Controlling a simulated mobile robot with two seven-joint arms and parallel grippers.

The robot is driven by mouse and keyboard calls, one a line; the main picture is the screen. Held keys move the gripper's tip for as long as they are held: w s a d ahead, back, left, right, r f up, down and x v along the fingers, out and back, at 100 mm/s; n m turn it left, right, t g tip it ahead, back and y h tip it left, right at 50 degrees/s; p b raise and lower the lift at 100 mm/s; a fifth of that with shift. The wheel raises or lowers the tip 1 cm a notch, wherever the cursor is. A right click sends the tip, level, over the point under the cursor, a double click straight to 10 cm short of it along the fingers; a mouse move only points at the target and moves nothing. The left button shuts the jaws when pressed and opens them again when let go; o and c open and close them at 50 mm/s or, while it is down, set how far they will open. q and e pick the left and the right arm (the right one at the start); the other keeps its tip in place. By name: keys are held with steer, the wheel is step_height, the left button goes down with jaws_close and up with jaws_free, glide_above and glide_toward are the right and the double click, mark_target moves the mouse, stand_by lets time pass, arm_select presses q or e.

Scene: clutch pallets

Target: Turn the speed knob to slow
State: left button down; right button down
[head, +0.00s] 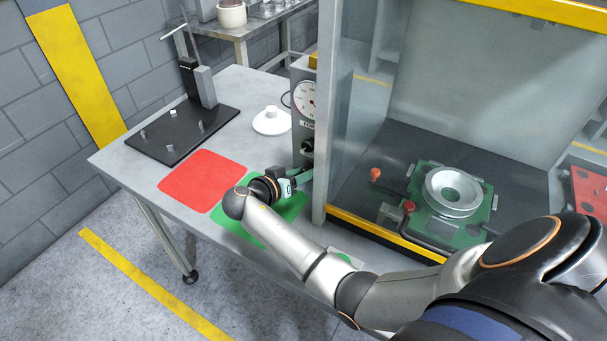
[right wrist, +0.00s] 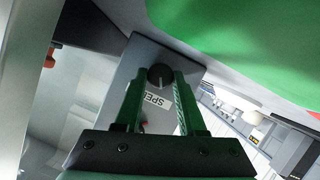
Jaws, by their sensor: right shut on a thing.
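A grey control box (head: 304,108) with a round gauge stands on the bench beside the press frame. In the right wrist view a small black knob (right wrist: 160,76) sits on the grey panel, close to a white label (right wrist: 157,102) that reads "SPE" before a finger covers the rest. My right gripper (head: 304,177) reaches the lower front of the box. Its green fingers (right wrist: 161,80) stand on either side of the knob and are shut on it. In the head view the gripper hides this knob; another black knob (head: 307,146) shows above. My left gripper is not in view.
A red mat (head: 203,180) and a green mat (head: 238,215) lie on the bench. A white round part (head: 272,122) and a black fixture plate (head: 180,133) stand behind them. The press's yellow-edged frame (head: 325,130) is close on the right of the gripper.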

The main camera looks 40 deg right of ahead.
steer(key=shift+w+n+g+h+b, duration=0.15)
steer(key=shift+n+g+h+b, duration=0.25)
steer(key=shift+n, duration=0.5)
steer(key=shift+r, duration=0.1)
steer(key=c, duration=0.5)
jaws_free()
